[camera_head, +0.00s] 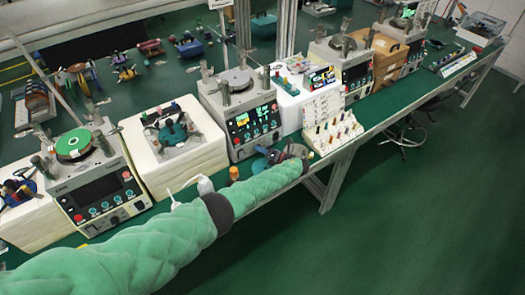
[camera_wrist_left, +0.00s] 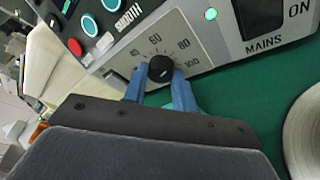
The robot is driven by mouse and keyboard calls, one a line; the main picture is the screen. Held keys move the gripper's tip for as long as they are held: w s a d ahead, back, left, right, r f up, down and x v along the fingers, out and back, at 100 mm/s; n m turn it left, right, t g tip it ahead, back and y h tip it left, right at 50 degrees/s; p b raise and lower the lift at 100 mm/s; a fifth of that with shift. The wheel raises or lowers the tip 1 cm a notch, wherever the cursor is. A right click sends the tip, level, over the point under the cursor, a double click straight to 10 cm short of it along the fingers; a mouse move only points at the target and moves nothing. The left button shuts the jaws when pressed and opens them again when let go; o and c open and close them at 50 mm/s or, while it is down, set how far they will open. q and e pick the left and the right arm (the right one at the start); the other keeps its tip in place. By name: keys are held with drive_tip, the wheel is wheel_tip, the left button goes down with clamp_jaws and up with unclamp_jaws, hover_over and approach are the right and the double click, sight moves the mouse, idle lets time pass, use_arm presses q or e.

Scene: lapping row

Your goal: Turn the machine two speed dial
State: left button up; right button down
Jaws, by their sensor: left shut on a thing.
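The speed dial is a black round knob (camera_wrist_left: 161,68) with a white pointer mark, on a grey scale plate (camera_wrist_left: 190,45) numbered 40 to 100. In the left wrist view the two blue fingers of my left gripper (camera_wrist_left: 160,88) stand on either side of the knob, shut on it. In the head view my left gripper (camera_head: 270,156) is at the lower front of the second machine (camera_head: 250,122), which has a lit green display. The forearm and gripper hide the dial there. My right gripper is in neither view.
Beside the dial are a mains switch (camera_wrist_left: 262,18), a lit green button (camera_wrist_left: 211,14) and a red button (camera_wrist_left: 75,47). A pale round object (camera_wrist_left: 305,135) lies on the green bench at right. A white rack of small parts (camera_head: 330,125) stands right of the machine.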

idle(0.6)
use_arm(q)
drive_tip(key=o, duration=1)
drive_tip(key=v, duration=0.2)
drive_tip(key=b+v, duration=0.1)
drive_tip(key=v, duration=0.3)
drive_tip(key=shift+s+d+f+b, duration=0.15)
drive_tip(key=shift+f+b, duration=0.1)
drive_tip(key=shift+b, duration=0.15)
drive_tip(key=shift+s+d+r, duration=0.3)
drive_tip(key=shift+s+d, duration=0.05)
drive_tip(key=shift+d, duration=0.25)
